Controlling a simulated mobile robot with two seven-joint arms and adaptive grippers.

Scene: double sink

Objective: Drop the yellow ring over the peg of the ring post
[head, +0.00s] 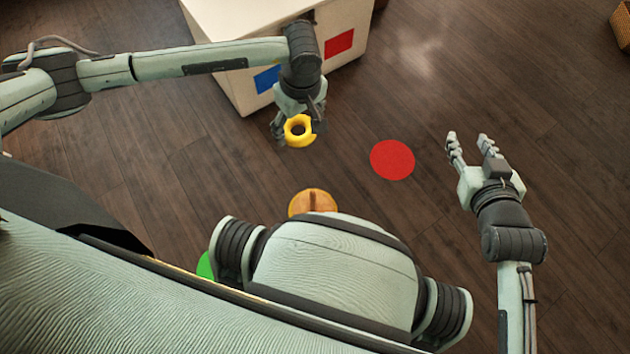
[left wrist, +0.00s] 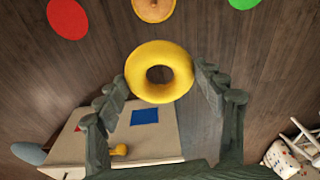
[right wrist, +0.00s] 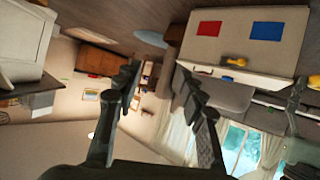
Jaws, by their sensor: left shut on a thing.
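The yellow ring (head: 300,144) is held in the air by my left gripper (head: 298,130), which is shut on it. In the left wrist view the ring (left wrist: 160,94) sits between the fingertips, its hole open to the camera. The ring post (head: 313,203) has a round wooden base and a short brown peg, and stands on the floor below the ring in the head view. My own body hides its near edge. It also shows, cut off, at the top of the left wrist view (left wrist: 153,9). My right gripper (head: 468,146) is open and empty, off to the right.
A white table (head: 220,70) with blue (head: 268,79) and red (head: 340,42) squares stands behind the left gripper. A yellow object (left wrist: 118,150) lies on it. A red disc (head: 392,159) and a partly hidden green disc (head: 205,266) lie on the floor beside the post.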

